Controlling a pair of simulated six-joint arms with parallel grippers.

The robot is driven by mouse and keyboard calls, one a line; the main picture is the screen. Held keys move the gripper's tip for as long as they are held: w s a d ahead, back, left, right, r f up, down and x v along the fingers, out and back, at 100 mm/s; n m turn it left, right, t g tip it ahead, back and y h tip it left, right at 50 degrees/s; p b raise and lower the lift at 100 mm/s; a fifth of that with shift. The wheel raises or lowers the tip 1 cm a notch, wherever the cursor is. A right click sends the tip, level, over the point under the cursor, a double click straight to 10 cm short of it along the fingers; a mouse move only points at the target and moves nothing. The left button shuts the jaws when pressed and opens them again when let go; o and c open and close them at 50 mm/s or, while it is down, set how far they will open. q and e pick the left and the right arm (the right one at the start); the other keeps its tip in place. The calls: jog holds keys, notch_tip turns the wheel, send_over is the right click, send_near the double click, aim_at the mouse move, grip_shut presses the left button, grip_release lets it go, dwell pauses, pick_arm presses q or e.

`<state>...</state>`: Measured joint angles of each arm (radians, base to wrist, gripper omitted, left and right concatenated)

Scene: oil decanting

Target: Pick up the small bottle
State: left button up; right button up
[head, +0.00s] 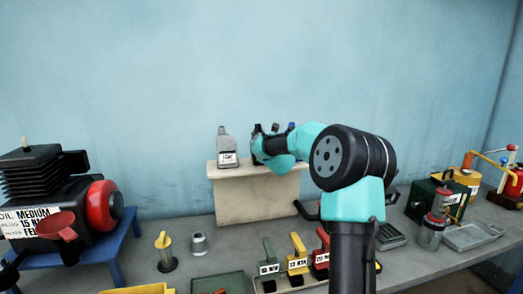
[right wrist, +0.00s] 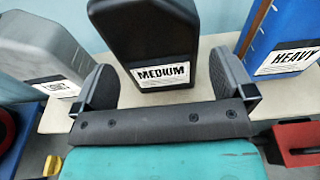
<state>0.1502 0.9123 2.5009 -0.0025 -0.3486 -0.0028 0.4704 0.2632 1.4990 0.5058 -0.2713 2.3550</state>
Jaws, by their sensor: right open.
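Three labelled oil bottles stand on a raised beige shelf (head: 262,195). The grey LIGHT bottle (head: 226,145) is at its left end, also in the right wrist view (right wrist: 38,50). The black MEDIUM bottle (right wrist: 150,35) is in the middle. The blue HEAVY bottle (right wrist: 285,32) is at the right, mostly hidden by my arm in the head view. Which is the small bottle is not clear. My right gripper (right wrist: 163,88) is open, with one finger either side of the lower MEDIUM bottle; contact cannot be told.
A black engine (head: 45,185) with a red funnel (head: 55,225) stands on a blue stand at the left. Cans and a green box (head: 425,200) crowd the right.

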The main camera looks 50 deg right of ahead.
jog(key=shift+x, duration=2.6)
jog(key=shift+a, duration=0.1)
jog(key=c, duration=0.9)
